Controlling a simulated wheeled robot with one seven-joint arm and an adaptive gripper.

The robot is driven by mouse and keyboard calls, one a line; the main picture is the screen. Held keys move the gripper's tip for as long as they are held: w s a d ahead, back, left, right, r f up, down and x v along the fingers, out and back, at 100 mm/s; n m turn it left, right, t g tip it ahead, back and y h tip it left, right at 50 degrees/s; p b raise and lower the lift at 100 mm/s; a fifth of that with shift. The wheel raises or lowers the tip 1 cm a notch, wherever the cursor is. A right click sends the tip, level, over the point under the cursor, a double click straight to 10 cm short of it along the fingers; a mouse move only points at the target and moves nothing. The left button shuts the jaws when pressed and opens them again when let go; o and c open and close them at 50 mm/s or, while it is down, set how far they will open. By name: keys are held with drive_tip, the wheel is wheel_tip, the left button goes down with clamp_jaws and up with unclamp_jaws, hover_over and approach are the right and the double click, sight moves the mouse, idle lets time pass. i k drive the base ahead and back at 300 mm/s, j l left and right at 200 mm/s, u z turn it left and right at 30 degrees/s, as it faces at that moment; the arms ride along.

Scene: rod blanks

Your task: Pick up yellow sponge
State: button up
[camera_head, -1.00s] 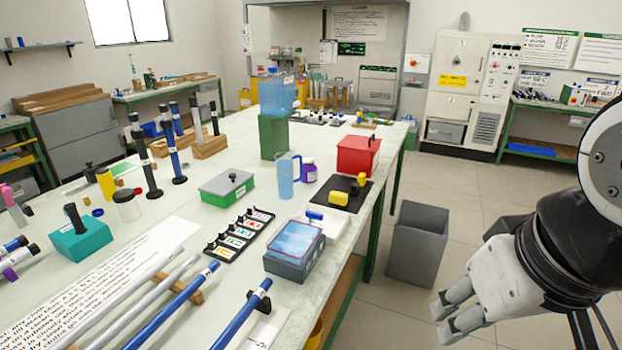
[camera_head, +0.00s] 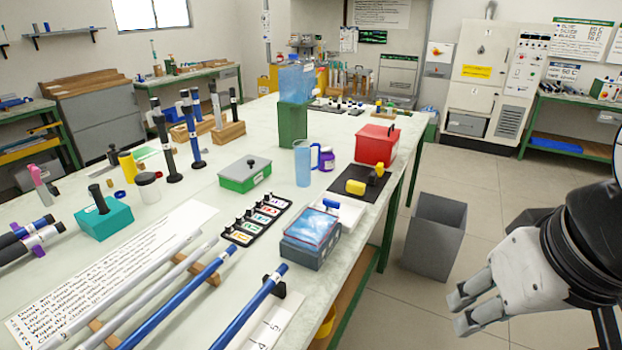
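A small yellow block (camera_head: 355,187), which looks like the yellow sponge, lies on a black mat (camera_head: 367,196) near the right edge of the long table. A black piece with a yellow part (camera_head: 377,172) sits on the mat just behind it. My gripper (camera_head: 460,311) is at the lower right, beyond the table edge and over the floor. It is well apart from the block. Its two pale fingers are spread with a gap between them, and nothing shows in it.
A red box (camera_head: 376,147) stands behind the mat. A blue-lidded box (camera_head: 309,240), a white tray (camera_head: 345,212) and a clear blue jug (camera_head: 303,163) stand near the mat. A grey bin (camera_head: 434,238) stands on the floor between the table and my gripper. Open floor lies beyond it.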

sight(354, 187)
drive_tip(key=i+l+u, duration=0.1)
drive_tip(key=i+l, duration=0.5)
drive_tip(key=i+l+u, duration=0.1)
drive_tip(key=i+l, duration=1.05)
drive_tip(key=l, duration=0.15)
drive_tip(key=i+l+u, duration=0.15)
drive_tip(key=i+l, duration=0.4)
drive_tip(key=l, duration=0.15)
